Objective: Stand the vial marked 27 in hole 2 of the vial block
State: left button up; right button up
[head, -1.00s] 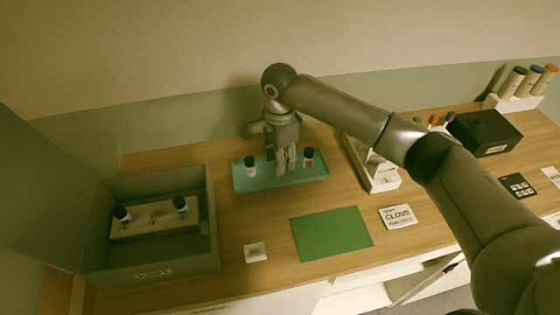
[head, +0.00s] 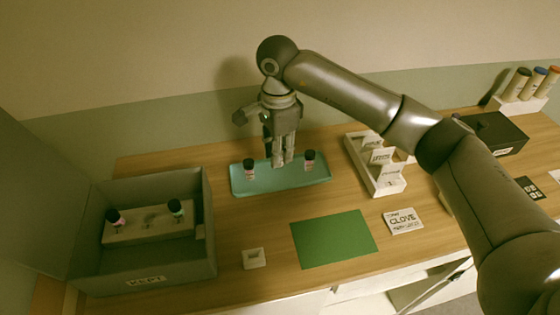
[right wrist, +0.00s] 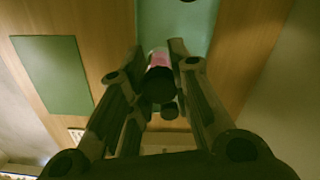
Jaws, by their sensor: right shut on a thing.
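My right gripper (head: 282,162) is over the teal tray (head: 240,185), between two dark-capped vials, the left one (head: 249,173) and the right one (head: 309,166). In the right wrist view its fingers are shut on a vial (right wrist: 160,62) with a dark cap and a pink and white label. I cannot read a number on any vial. My left gripper is not in view.
The grey box (head: 150,275) has raised walls around the block. A green mat (head: 335,238), a small white square piece (head: 254,258), a CLOVE card (head: 403,221) and a white rack of cards (head: 362,172) lie to the right. A black box (head: 497,133) stands at far right.

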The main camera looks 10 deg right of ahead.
jog(key=s+a+r+b, duration=0.3)
jog(key=s+r, duration=0.4)
jog(key=s, duration=0.4)
jog(key=shift+a+n+b, duration=0.3)
jog(key=shift+n, duration=0.1)
jog(key=d+f+n, duration=0.2)
jog(key=d+n, duration=0.1)
jog(key=n, duration=0.1)
jog(key=s+d+f+n, duration=0.1)
jog(key=d+f+n, duration=0.1)
jog(key=d+n, duration=0.2)
jog(key=d+f+n, duration=0.3)
jog(key=n, duration=0.1)
jog(key=shift+s+d+f, duration=0.1)
jog(key=shift+s+d, duration=0.1)
jog(key=shift+d, duration=0.15)
jog(key=shift+s+d+f+n, duration=0.3)
jog(key=shift+d+f+n, duration=0.2)
jog(key=shift+n, duration=0.6)
